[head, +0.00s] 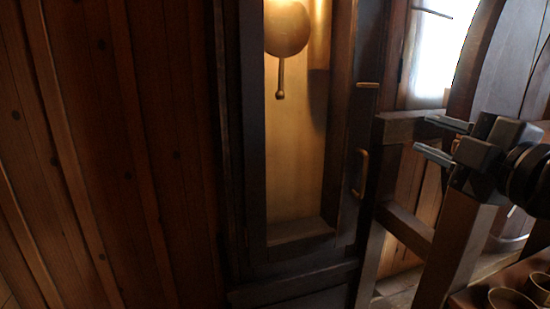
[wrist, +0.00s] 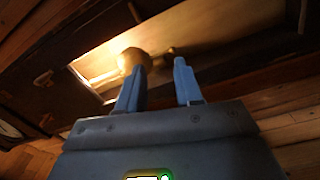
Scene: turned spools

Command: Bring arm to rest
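My gripper (head: 432,137) is at the right of the head view, pointing left, with its two fingers apart and nothing between them. In the wrist view my gripper (wrist: 159,82) also shows both fingers spread with a gap between them. It is in the air, in front of a wooden frame and a barrel-like wooden shape, and to the right of a tall clock case (head: 297,180). No spools can be made out in either view.
The clock case holds a brass pendulum (head: 287,30) and has a brass handle (head: 361,172). A wooden stand (head: 405,230) is beside it. Round cups (head: 510,298) sit at the bottom right. A plank wall (head: 100,150) fills the left. A bright window (head: 437,55) is behind.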

